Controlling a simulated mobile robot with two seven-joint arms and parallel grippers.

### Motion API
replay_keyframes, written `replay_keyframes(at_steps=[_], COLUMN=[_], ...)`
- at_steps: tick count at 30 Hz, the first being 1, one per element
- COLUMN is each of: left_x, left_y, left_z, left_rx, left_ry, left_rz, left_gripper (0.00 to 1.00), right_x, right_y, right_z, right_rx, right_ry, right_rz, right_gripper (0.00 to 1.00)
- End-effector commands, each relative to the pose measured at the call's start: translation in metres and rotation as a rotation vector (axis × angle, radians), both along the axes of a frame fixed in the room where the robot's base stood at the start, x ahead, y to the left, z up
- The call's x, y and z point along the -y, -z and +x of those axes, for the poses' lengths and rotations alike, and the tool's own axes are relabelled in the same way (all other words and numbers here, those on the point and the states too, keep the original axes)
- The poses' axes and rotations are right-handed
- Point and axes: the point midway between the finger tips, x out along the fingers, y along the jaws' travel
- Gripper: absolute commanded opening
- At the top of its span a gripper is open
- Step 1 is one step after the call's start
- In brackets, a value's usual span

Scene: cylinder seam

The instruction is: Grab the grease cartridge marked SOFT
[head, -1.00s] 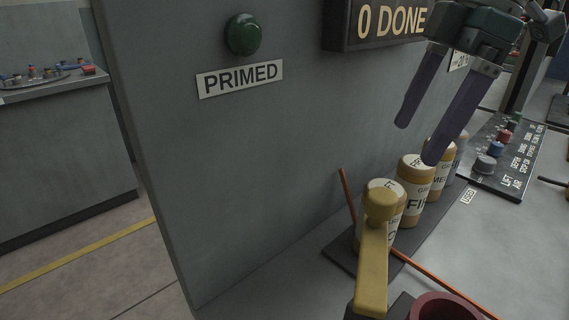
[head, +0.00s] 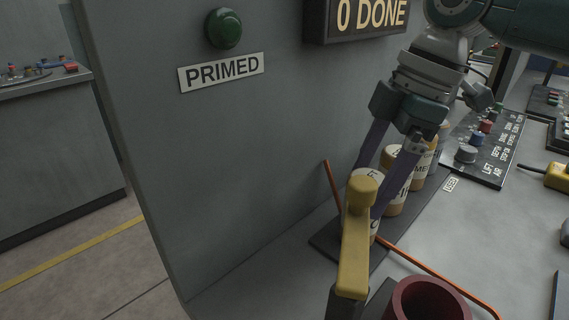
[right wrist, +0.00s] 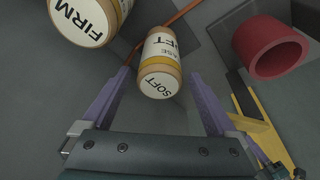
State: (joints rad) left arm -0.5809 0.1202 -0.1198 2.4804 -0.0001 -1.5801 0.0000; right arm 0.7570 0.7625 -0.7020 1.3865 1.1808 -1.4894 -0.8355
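The SOFT cartridge (head: 374,228), tan with a white label, stands at the near end of a row on a dark strip. A yellow lever hides much of it in the head view. Its SOFT marking is readable in the right wrist view (right wrist: 158,80). My right gripper (head: 370,190) is pointing down over it, with the purple fingers open. In the right wrist view its fingers (right wrist: 161,85) lie to either side of the cartridge, with visible gaps. The FIRM cartridge (head: 397,183) stands just behind, outside the fingers.
The yellow lever (head: 354,245) rises in front of the SOFT cartridge, close to the fingers. A dark red cup (head: 430,302) and an orange rod (head: 440,272) are nearby. More cartridges (head: 425,160) and a control panel (head: 487,150) stand farther back. A grey wall panel (head: 240,170) borders the left.

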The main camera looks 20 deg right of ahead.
Motion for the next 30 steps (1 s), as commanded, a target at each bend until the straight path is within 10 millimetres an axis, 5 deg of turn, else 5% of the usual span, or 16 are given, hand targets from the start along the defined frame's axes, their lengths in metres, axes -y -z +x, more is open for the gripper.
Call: replay_keyframes(at_steps=[24, 30], left_x=[0.0001, -0.001], left_y=[-0.0002, -0.0002], left_z=[0.0006, 0.0006], left_rx=[0.001, 0.002], left_ry=[0.0, 0.003], left_rz=[0.0, 0.004], left_gripper=[0.0, 0.0], right_x=[0.0001, 0.0001], right_y=[-0.0005, -0.0006], right_z=[-0.0001, 0.0001], right_rx=[0.0, 0.0], right_ry=[0.0, 0.0], right_rz=[0.0, 0.0], right_gripper=[0.0, 0.0])
